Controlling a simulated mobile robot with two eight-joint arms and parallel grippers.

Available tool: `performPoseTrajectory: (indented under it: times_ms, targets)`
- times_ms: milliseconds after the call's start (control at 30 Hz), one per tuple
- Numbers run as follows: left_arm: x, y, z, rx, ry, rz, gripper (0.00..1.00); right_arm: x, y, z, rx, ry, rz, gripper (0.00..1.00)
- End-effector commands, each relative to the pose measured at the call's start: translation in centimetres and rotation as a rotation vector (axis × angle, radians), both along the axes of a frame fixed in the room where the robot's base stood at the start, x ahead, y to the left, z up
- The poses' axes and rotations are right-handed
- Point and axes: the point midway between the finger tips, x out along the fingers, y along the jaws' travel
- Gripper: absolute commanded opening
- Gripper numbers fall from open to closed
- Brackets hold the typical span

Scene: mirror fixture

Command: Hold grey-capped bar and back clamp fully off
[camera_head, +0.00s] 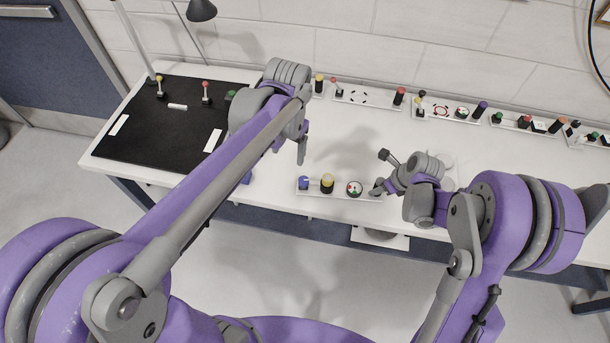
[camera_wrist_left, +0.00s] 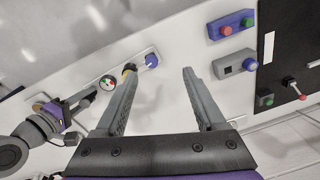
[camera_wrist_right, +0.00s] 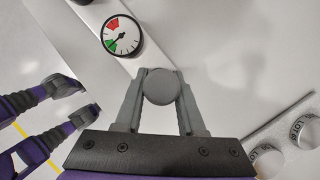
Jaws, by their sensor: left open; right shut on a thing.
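The front white strip carries a blue knob (camera_head: 304,183), a yellow-capped bar (camera_head: 327,181) and a round red-green gauge (camera_head: 354,188). My right gripper (camera_head: 379,188) is at the strip's right end. In the right wrist view it is shut on the grey-capped bar (camera_wrist_right: 161,87), seen end-on beside the gauge (camera_wrist_right: 121,35); in the head view the gripper hides most of that bar. My left gripper (camera_head: 301,160) is open and empty, fingers downward, above the strip's left end. In the left wrist view the blue knob (camera_wrist_left: 152,60) shows between its fingers. Which part is the back clamp, I cannot tell.
A black mat (camera_head: 140,128) with levers covers the left of the white table. More strips with bars and dials stand along the back wall. Labelled round parts (camera_wrist_right: 304,130) are right of my right gripper. The table middle is mostly clear.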

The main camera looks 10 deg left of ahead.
Motion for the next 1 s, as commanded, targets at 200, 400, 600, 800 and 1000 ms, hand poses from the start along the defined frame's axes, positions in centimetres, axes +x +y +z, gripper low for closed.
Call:
performPoseTrajectory:
  times_ms: [200,400,600,800,1000]
  targets:
    - [4.3,-1.9,-1.9,0.04,0.153,-0.077,0.72,0.0,0.0,0.0,0.001,-0.001,0.0,0.0]
    - [7.2,-3.6,-4.5,0.072,0.288,-0.141,0.72,0.0,0.0,0.0,0.0,0.0,0.0,0.0]
    - [8.7,-4.8,-6.6,0.094,0.379,-0.182,0.72,0.0,0.0,0.0,0.0,0.0,0.0,0.0]
    - [9.1,-5.2,-7.7,0.101,0.414,-0.196,0.72,0.0,0.0,0.0,0.0,0.0,0.0,0.0]
    - [8.2,-4.7,-10.1,0.101,0.415,-0.196,0.72,0.0,0.0,0.0,0.0,0.0,0.0,0.0]
